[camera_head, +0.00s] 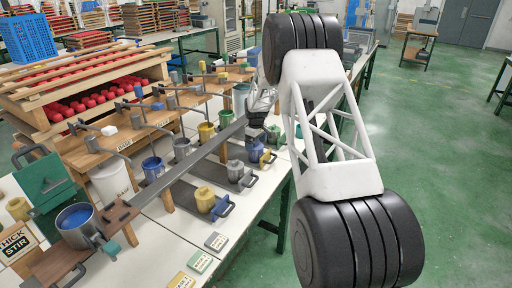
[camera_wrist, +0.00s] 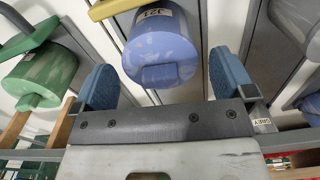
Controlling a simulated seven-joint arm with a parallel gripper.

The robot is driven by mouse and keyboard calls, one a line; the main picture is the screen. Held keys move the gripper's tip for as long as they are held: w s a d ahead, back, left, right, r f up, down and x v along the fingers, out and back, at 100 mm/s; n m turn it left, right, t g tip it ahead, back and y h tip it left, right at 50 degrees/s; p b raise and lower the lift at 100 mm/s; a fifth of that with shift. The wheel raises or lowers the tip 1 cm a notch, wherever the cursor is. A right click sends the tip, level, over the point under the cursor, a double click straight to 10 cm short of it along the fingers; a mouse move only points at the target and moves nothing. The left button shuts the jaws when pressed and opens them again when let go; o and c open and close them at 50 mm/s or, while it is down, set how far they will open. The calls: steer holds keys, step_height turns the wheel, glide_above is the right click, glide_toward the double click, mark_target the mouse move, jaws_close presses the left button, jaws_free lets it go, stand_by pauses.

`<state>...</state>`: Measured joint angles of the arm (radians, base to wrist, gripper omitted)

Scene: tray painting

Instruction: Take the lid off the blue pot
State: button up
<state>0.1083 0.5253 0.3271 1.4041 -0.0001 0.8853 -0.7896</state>
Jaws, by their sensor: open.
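The blue pot (camera_wrist: 158,38) is a light blue cylinder with a pale label, seen from above in the wrist view. Its lid, with a blocky knob (camera_wrist: 166,74), is at the end facing me and appears to sit on the pot. In the head view the blue pot (camera_head: 254,152) stands below my gripper, beside a yellow handle (camera_head: 268,158). My gripper (camera_wrist: 165,82) is open and empty. Its two blue fingers are on either side of the knob in the picture, apart from it. The exact height gap cannot be told.
A green pot (camera_wrist: 45,74) is left of the blue pot in the wrist view, a greyish pot (camera_wrist: 300,18) right. A yellow pot (camera_head: 205,199) stands nearer in the head view. A long grey rail (camera_head: 190,160) and open paint pots lie to the left.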

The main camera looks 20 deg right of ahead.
mark_target(256, 142)
steer(key=c, duration=0.8)
steer(key=shift+c, duration=0.2)
steer(key=shift+r, duration=0.15)
steer(key=shift+r, duration=0.8)
steer(key=shift+s+r, duration=0.1)
steer(key=shift+r, duration=0.85)
steer(key=s+a+r, duration=0.1)
steer(key=s, duration=1.4)
steer(key=shift+s+a+r, duration=0.15)
steer(key=shift+s+a, duration=0.2)
